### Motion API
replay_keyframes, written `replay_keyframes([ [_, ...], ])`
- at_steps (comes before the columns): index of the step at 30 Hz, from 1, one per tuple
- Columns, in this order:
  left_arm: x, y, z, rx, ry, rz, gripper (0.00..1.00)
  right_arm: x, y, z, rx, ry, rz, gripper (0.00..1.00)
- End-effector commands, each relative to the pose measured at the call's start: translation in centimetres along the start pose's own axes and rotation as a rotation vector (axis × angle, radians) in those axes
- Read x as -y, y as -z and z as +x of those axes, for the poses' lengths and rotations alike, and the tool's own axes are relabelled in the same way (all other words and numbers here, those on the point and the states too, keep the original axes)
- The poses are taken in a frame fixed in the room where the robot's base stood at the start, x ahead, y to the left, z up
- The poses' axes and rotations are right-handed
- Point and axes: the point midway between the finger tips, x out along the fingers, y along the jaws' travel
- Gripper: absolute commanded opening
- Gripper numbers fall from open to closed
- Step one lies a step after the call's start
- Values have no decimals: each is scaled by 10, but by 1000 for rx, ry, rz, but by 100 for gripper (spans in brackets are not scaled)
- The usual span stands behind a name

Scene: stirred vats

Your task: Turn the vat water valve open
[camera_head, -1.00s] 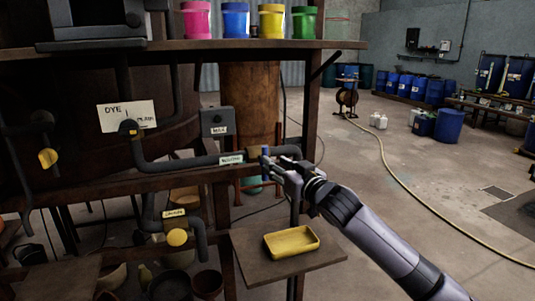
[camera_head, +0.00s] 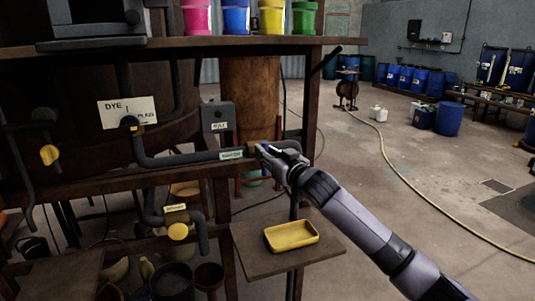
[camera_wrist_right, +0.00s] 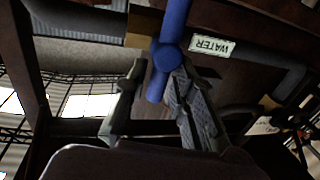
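The water valve is a blue handle (camera_wrist_right: 173,20) with a round hub, seen close up in the right wrist view. It slants slightly, its lower end between my right gripper's fingers (camera_wrist_right: 159,80). A narrow gap shows beside the left finger; whether the right finger touches the handle is unclear. The dark pipe behind bears a WATER label (camera_wrist_right: 212,46), upside down here. In the head view my right gripper (camera_head: 268,153) is at the pipe's right part, beside the label (camera_head: 231,155), and mostly covers the blue handle (camera_head: 266,148). My left gripper is out of view.
A yellow tray (camera_head: 291,236) stands on a small board below my right arm. A grey box (camera_head: 217,116) is above the water pipe. Open floor lies right.

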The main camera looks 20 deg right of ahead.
Motion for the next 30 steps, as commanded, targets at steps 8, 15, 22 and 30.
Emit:
replay_keyframes([
  [8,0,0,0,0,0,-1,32,0,0,0,0,0,0,3],
  [15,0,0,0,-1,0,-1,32,0,0,0,1,0,0,0],
  [22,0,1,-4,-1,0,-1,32,0,1,0,5,0,-19,0],
  [30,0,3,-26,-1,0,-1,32,3,4,1,32,0,-144,0],
])
